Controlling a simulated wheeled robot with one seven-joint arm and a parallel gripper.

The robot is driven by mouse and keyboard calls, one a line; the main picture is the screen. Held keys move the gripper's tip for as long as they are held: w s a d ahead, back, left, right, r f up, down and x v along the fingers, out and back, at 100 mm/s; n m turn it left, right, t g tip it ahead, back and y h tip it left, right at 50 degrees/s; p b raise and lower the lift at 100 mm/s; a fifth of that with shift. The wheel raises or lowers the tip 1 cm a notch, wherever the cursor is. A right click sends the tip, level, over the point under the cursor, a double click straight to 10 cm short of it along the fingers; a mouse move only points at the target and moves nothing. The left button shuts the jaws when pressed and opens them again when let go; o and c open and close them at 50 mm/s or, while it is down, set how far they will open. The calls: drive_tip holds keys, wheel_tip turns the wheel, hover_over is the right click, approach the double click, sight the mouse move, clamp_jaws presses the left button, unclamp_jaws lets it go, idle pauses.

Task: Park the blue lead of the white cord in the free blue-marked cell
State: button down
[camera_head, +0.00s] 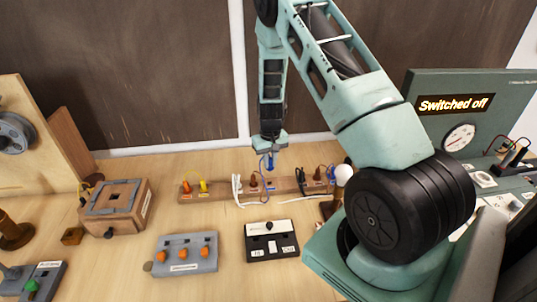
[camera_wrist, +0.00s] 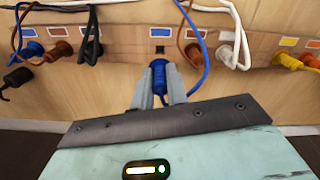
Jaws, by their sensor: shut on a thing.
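My gripper (camera_wrist: 159,88) is shut on a blue lead end (camera_wrist: 158,72), from which a blue wire (camera_wrist: 205,70) loops away. In the head view, my gripper (camera_head: 270,160) is over the middle of the wooden rail (camera_head: 217,188). In the wrist view, a dark square cell (camera_wrist: 160,48) with a blue mark (camera_wrist: 158,32) lies just beyond the lead's tip and looks empty. I cannot tell whether the tip touches the rail. The white cord (camera_head: 237,190) hangs over the rail to the left of my gripper, and shows in the wrist view (camera_wrist: 238,40).
A brown lead (camera_wrist: 194,50) sits in the cell beside the held lead. Orange (camera_head: 186,188) and yellow (camera_head: 204,186) leads stand at the rail's left end. Black cords (camera_wrist: 92,35) and another blue lead (camera_wrist: 20,75) are on the other side. A black switch box (camera_head: 270,247) lies in front.

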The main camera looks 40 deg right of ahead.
sight(270, 168)
drive_tip(key=shift+w+d+f, duration=0.1)
drive_tip(key=shift+f+b, duration=2.1)
drive_tip(key=shift+f, duration=1)
drive_tip(key=shift+f+b, duration=0.5)
drive_tip(key=shift+b, duration=0.05)
drive_tip(key=c, duration=1.3)
unclamp_jaws()
drive_tip(key=shift+r, duration=0.1)
wheel_tip(270, 168, up, 17)
drive_tip(key=b, duration=0.4)
drive_tip(key=shift+r, duration=0.15)
